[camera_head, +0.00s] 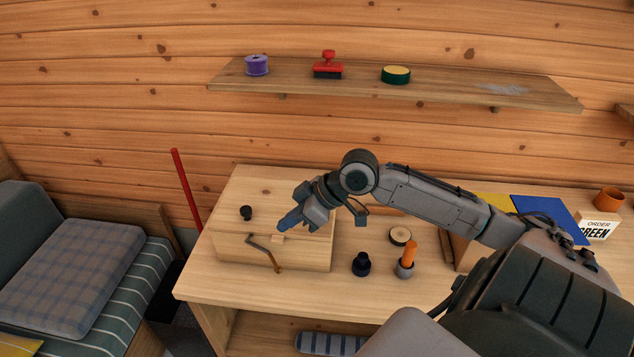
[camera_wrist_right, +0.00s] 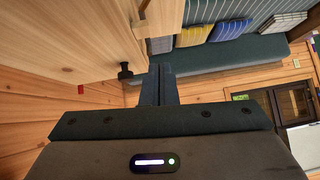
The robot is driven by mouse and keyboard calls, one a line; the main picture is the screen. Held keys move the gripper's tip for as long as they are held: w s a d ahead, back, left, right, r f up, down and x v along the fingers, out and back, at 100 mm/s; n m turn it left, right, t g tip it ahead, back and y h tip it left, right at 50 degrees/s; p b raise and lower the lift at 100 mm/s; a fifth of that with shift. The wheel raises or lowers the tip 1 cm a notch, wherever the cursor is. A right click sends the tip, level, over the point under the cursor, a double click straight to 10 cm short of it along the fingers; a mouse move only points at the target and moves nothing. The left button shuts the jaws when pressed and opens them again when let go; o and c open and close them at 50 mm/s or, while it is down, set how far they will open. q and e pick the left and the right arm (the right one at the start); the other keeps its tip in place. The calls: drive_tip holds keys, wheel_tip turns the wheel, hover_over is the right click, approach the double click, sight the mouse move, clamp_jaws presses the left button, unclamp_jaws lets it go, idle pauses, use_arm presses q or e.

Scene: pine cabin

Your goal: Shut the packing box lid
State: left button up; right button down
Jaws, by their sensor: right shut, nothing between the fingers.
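A pale wooden box (camera_head: 305,257), which I take to be the packing box, stands on the left of the desk. Its top looks flat, and a small light tab (camera_head: 278,238) shows at its upper front edge; I cannot tell whether a gap is left under the lid. My right gripper (camera_head: 290,221) is shut and empty, its blue fingers pointing left and down just over the box's top, near the tab. I cannot tell whether they touch it. In the right wrist view the shut fingers (camera_wrist_right: 159,85) show beside a wooden surface. My left gripper is not in view.
A black knob-like thing (camera_head: 246,213) is left of the gripper; a bent hooked rod (camera_head: 263,252) is at the box's front. A black bottle (camera_head: 361,264), an orange-handled tool (camera_head: 408,254) and a round tape-like disc (camera_head: 400,235) stand to the right. A shelf (camera_head: 440,85) hangs above.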

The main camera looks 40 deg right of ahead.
drive_tip(key=p+v, duration=0.8)
drive_tip(key=p, duration=0.4)
drive_tip(key=shift+s+r+p, duration=0.3)
drive_tip(key=shift+r+p, duration=0.05)
drive_tip(key=shift+a+f, duration=0.1)
drive_tip(key=shift+f, duration=0.05)
